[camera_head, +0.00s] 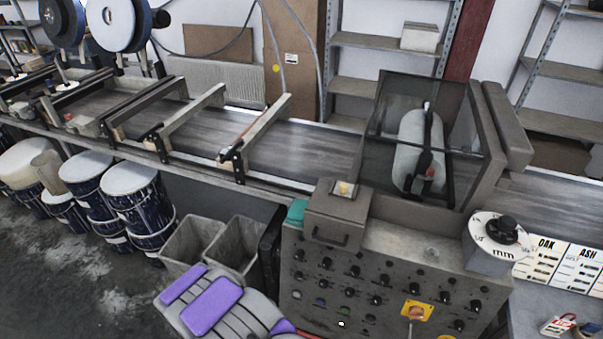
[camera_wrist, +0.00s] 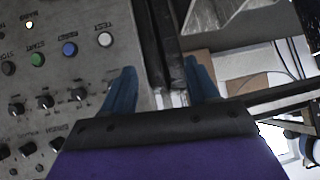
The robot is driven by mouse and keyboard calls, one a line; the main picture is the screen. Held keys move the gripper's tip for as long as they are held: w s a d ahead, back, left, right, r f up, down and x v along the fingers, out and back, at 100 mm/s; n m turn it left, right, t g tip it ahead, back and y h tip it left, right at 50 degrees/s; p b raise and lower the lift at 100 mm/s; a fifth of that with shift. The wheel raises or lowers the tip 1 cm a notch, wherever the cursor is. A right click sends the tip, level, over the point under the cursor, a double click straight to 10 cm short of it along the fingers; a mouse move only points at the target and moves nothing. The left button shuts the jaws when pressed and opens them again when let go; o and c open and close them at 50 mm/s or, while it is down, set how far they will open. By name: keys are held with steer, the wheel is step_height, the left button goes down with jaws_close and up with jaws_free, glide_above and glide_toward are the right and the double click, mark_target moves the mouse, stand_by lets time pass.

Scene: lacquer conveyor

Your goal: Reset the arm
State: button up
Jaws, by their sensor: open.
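My gripper (camera_wrist: 160,80) shows in the wrist view with its two blue fingers spread apart and nothing between them. A grey control panel (camera_wrist: 70,75) lies to its left in that view, with a green START button (camera_wrist: 38,59), a blue button (camera_wrist: 70,49) and a white button (camera_wrist: 105,39). Several black knobs sit lower on the panel. The same panel (camera_head: 372,266) stands at the lower middle of the head view. My gripper is not discernible in the head view. I cannot tell how far the fingers are from the panel.
A conveyor (camera_head: 300,150) runs across behind the panel, with a glazed roller housing (camera_head: 425,130) at right. Two grey bins (camera_head: 235,245) stand left of the panel. White-lidded blue drums (camera_head: 130,195) line the conveyor's left side. Open floor (camera_head: 70,285) shows at lower left.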

step_height(320, 180, up, 14)
steer(key=w+g+y, duration=0.2)
steer(key=g+y, duration=0.2)
steer(key=s+d+r+n+g+y, duration=0.1)
steer(key=s+d+r, duration=0.15)
steer(key=r, duration=0.35)
steer(key=s+d+r+n+g, duration=0.1)
steer(key=s+d+r, duration=0.1)
steer(key=d+r, duration=0.3)
steer(key=s+d+r+g+h, duration=0.1)
steer(key=s+d+r, duration=0.4)
steer(key=s+d, duration=0.3)
steer(key=s+d+r+n+g+h, duration=0.1)
steer(key=s+d+r+g, duration=0.1)
steer(key=s+d+r, duration=0.3)
steer(key=s+d+r+g+h, duration=0.1)
steer(key=s+d+r, duration=0.4)
steer(key=s+d, duration=0.5)
steer(key=s, duration=0.4)
steer(key=shift+s+d+r+g, duration=0.3)
steer(key=shift+d, duration=0.1)
steer(key=shift+w+a+n+h, duration=0.1)
steer(key=shift+a+n+h, duration=0.05)
steer(key=shift+n+h, duration=0.15)
